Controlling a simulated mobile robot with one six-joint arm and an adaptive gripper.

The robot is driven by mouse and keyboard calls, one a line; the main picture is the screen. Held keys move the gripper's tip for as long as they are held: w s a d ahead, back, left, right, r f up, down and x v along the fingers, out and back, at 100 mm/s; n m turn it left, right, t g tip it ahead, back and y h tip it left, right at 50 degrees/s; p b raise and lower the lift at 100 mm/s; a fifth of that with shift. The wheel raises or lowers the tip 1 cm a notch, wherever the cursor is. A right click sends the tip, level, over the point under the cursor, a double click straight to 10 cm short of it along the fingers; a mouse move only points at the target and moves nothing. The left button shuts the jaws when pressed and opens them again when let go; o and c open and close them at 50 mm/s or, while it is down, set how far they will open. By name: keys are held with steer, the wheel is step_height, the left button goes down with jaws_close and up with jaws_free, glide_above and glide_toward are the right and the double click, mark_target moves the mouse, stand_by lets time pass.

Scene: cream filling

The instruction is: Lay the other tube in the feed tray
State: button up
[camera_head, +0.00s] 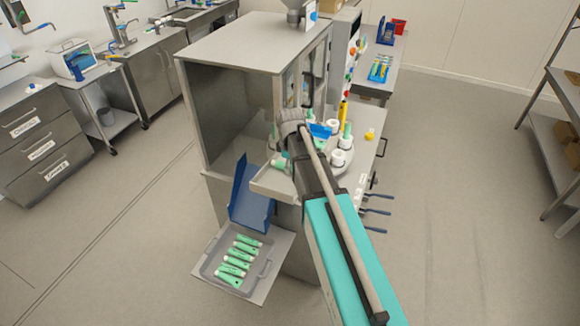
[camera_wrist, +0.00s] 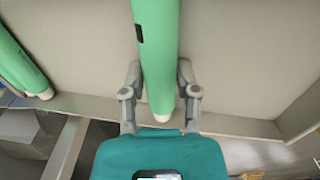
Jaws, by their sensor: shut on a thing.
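My gripper (camera_wrist: 160,80) is shut on a green tube (camera_wrist: 155,40) with a pale cap, one finger on each side of it. The held tube is over the light grey floor of the feed tray (camera_wrist: 230,60); I cannot tell whether it touches the floor. Another green tube (camera_wrist: 22,62) lies in the tray at the left of the wrist view. In the head view the feed tray (camera_head: 268,183) sits on the machine's front side, with a green tube (camera_head: 278,162) showing beside my arm. My arm hides the gripper there.
A blue chute (camera_head: 250,197) slopes below the feed tray. Under it, a grey tray (camera_head: 208,268) holds several green tubes. A round table with white holders (camera_head: 337,157) is just right of my arm. The machine cabinet (camera_head: 235,60) stands behind. The floor at left is clear.

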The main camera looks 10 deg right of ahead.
steer(key=o, duration=0.8)
steer(key=shift+r, duration=0.15)
steer(key=shift+r+p, duration=4.35)
steer(key=shift+p, duration=0.2)
steer(key=shift+s+f, duration=0.1)
